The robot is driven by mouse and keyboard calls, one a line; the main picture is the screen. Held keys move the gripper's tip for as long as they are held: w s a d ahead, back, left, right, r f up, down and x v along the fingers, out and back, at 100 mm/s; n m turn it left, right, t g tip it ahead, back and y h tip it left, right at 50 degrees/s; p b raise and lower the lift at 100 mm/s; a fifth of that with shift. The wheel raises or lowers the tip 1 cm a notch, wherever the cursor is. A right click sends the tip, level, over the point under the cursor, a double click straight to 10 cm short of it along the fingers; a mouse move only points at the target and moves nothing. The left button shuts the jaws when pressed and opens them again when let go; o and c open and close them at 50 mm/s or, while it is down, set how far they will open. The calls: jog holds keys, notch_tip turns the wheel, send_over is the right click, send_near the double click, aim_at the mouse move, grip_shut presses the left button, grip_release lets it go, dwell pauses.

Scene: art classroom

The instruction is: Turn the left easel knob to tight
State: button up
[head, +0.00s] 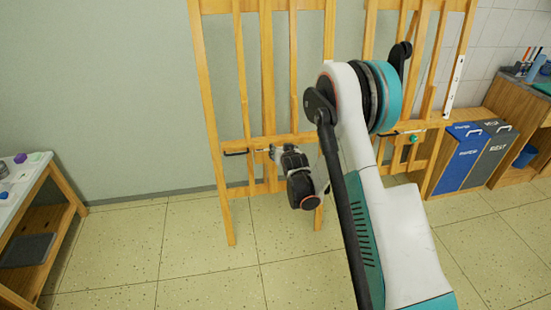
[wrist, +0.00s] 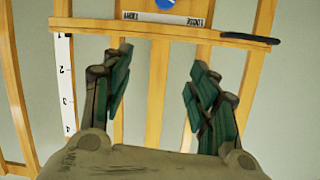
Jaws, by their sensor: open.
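The left wooden easel (head: 228,100) stands against the wall, with a crossbar at about the height of my gripper. In the wrist view, a blue knob (wrist: 165,4) on the crossbar (wrist: 90,24) is cut by the top edge. Its pointer direction cannot be made out. A white label (wrist: 180,19) beside it has upside-down words at both ends; the right one looks like "LOOSE". My gripper (wrist: 158,75) is open and empty, its two green-padded fingers apart, short of the knob. In the head view my gripper (head: 276,152) is at the crossbar and the left knob is hidden.
A dark rod handle (head: 235,154) sticks out from the crossbar. A second easel (head: 428,60) with a green knob (head: 413,139) stands to the right. Blue and grey bins (head: 466,158) are beyond it. A white-topped table (head: 22,175) is at left. The floor between is clear.

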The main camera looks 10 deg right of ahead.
notch_tip(320, 180, down, 10)
jog(key=t, duration=0.1)
jog(key=b+x, duration=0.4)
jog(key=x, duration=1)
jog(key=shift+w, duration=0.2)
jog(key=shift+a, duration=0.1)
jog(key=shift+c, duration=0.5)
jog(key=c, duration=1)
